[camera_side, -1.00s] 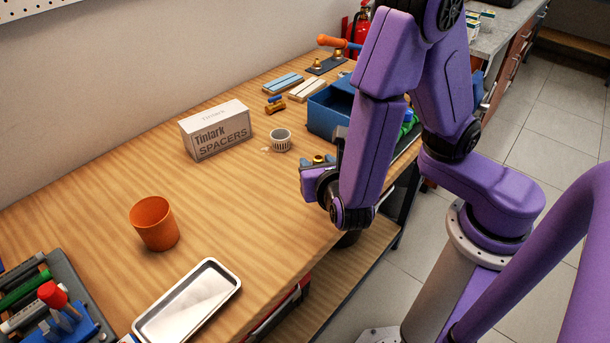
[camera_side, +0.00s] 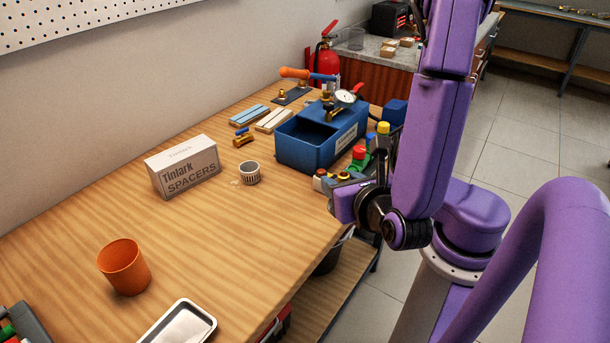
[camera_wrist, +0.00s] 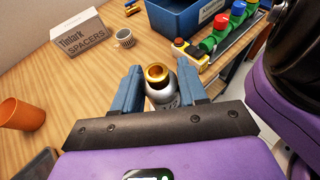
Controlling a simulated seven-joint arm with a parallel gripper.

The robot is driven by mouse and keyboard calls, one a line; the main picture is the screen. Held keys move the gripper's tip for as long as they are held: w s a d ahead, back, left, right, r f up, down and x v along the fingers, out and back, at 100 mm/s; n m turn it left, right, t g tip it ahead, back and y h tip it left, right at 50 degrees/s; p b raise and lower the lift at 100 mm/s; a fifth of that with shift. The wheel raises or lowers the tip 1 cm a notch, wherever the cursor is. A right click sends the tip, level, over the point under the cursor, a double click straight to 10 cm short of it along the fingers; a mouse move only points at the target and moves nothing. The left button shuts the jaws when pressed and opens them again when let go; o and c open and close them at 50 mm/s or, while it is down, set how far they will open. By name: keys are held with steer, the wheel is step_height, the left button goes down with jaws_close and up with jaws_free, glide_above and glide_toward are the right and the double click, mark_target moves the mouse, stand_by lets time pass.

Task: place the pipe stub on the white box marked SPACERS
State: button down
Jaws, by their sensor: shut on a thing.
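The white box marked SPACERS (camera_side: 185,170) stands on the wooden bench near the wall; it also shows at upper left in the wrist view (camera_wrist: 75,38). Its top looks bare. My gripper (camera_side: 345,190) is at the bench's right edge, to the right of the box. In the wrist view its two blue fingers (camera_wrist: 157,88) are shut on the pipe stub (camera_wrist: 163,97), a silvery cylinder with a brass ring on its open top. The stub looks roughly upright. Its lower part is hidden by the gripper, and only its brass top shows in the side view (camera_side: 343,176).
A small white slotted cup (camera_side: 249,173) stands just right of the box. A blue bin (camera_side: 300,150) and coloured valves (camera_side: 358,155) stand near my gripper. An orange cup (camera_side: 124,267) and metal tray (camera_side: 180,325) are at the front. The bench between box and orange cup is clear.

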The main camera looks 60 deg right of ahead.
steer(key=shift+a, duration=0.2)
steer(key=w+a+r, duration=0.1)
steer(key=w+a, duration=0.3)
steer(key=w, duration=0.4)
steer(key=w+a+r, duration=0.2)
steer(key=w+a, duration=0.1)
steer(key=w, duration=0.4)
steer(key=w+d+r+m+g+h, duration=0.1)
steer(key=w+d+r, duration=0.2)
steer(key=w, duration=0.5)
steer(key=w+d+r+m, duration=0.1)
steer(key=w+d+r, duration=0.3)
steer(key=w, duration=0.4)
glide_above(181, 151)
steer(key=shift+s+a+f, duration=0.1)
steer(key=shift+f, duration=6.35)
steer(key=shift+f, duration=0.15)
